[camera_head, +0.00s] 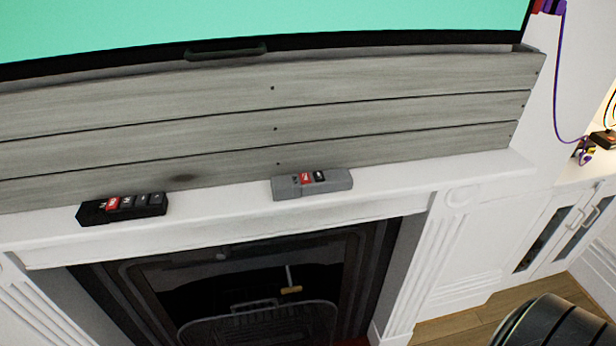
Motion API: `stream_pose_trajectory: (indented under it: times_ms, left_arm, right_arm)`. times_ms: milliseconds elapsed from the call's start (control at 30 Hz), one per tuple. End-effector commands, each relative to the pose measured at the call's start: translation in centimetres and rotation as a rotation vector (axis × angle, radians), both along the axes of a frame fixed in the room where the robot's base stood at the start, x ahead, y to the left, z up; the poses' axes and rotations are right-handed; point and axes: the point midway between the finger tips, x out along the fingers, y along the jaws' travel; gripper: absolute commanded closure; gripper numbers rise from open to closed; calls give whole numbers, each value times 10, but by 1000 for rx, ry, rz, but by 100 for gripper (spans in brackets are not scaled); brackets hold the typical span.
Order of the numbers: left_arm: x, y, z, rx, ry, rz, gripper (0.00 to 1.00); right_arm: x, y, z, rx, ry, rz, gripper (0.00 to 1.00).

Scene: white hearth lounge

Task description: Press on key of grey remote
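The grey remote (340,181) lies on the white mantel shelf (230,204), right of the middle. Its top has a few keys: a light grey one at the left, a red key (306,178) in the middle and a black key (319,176) at the right. The markings are too small to read. A black remote (92,213) lies on the same shelf to the left, with one red key and several black ones. Neither gripper shows clearly. A dark rounded part at the bottom right cannot be made out as a gripper.
A grey wooden plank box (400,100) stands behind the remotes, below a lit teal screen (250,20). A fireplace (250,270) opens below the shelf. A white cabinet (570,230) stands at the right. The shelf between the remotes is clear.

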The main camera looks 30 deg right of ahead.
Motion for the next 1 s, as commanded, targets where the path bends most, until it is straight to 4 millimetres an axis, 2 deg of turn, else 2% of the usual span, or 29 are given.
stream_pose_trajectory:
  times_ms: [367,667,1000]
  left_arm:
    - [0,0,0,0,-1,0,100]
    - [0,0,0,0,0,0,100]
    - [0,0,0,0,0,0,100]
  right_arm:
    - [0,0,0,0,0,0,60]
    - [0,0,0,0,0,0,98]
    - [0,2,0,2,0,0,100]
